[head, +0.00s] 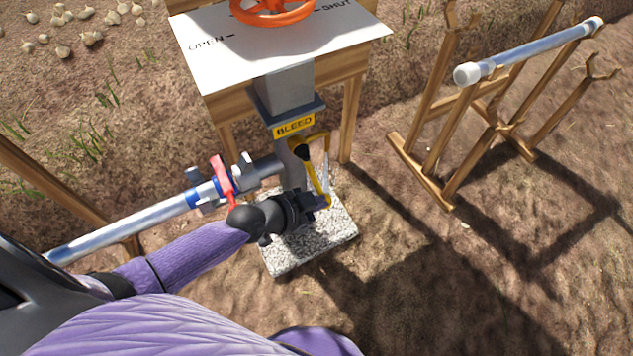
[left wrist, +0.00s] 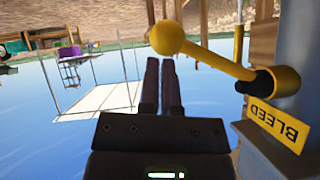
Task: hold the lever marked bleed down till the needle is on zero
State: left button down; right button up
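The yellow BLEED label (head: 293,126) is on the grey post below the white panel. It shows upside down in the left wrist view (left wrist: 277,129). A yellow lever (head: 314,174) with a dark pivot slants down on the post's right side. In the left wrist view the yellow lever (left wrist: 215,61) ends in a round yellow knob, just beyond the fingertips. My left gripper (head: 317,202) is by the lever's lower end. Its dark fingers (left wrist: 164,62) are close together with nothing seen between them. Contact with the lever cannot be told. No gauge needle is visible. My right gripper is out of view.
A pipe (head: 125,228) with a red-handled valve (head: 222,180) runs left of the post, close to my left arm. The orange handwheel (head: 272,10) tops the panel (head: 215,62) marked OPEN and SHUT. A wooden rack (head: 440,140) holds a pipe at right. Bare soil lies between.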

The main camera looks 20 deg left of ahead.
pick_arm(q)
jog(key=shift+s+f, duration=0.2)
jog(key=shift+f, duration=0.1)
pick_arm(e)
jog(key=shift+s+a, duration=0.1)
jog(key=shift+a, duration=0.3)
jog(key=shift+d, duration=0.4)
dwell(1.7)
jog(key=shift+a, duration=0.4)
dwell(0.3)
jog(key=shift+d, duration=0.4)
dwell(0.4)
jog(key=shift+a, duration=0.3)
pick_arm(q)
jog(key=s+a+r+p, duration=0.3)
jog(key=s+r+p, duration=0.5)
jog(key=r+p, duration=0.1)
jog(key=shift+s+a+r, duration=0.2)
jog(key=shift+s+r, duration=0.1)
jog(key=shift+r, duration=0.05)
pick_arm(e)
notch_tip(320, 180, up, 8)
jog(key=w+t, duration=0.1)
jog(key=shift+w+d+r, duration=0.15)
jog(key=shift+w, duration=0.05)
